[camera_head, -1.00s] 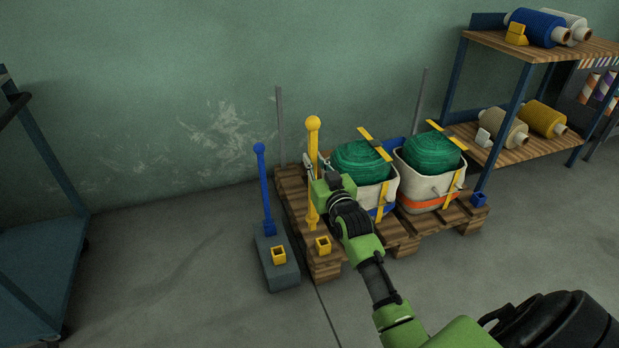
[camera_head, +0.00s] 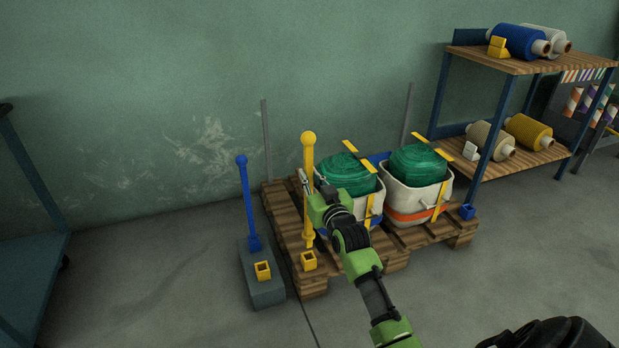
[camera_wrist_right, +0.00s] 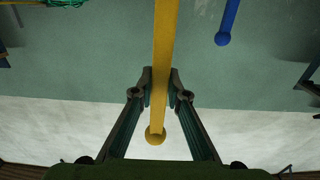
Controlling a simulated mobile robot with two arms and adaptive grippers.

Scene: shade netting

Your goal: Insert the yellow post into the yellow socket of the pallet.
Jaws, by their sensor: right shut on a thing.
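The yellow post (camera_head: 308,160), with a ball on top, stands upright at the pallet's front left corner. My right gripper (camera_head: 312,184) is shut on its upper part, below the ball. The wrist view shows the post (camera_wrist_right: 163,45) between the fingers (camera_wrist_right: 160,78). The post's lower end lines up with the yellow socket (camera_head: 309,262) on the pallet (camera_head: 312,284). The end is at or just above the socket's rim; I cannot tell whether it has entered. My left gripper is not in view.
A grey block (camera_head: 265,290) left of the pallet holds a blue post (camera_head: 246,200) and an empty yellow socket (camera_head: 263,271). Two white bins (camera_head: 407,203) with green netting stand on the pallet. A blue socket (camera_head: 467,212) is at its right corner. A shelf (camera_head: 500,62) stands at right.

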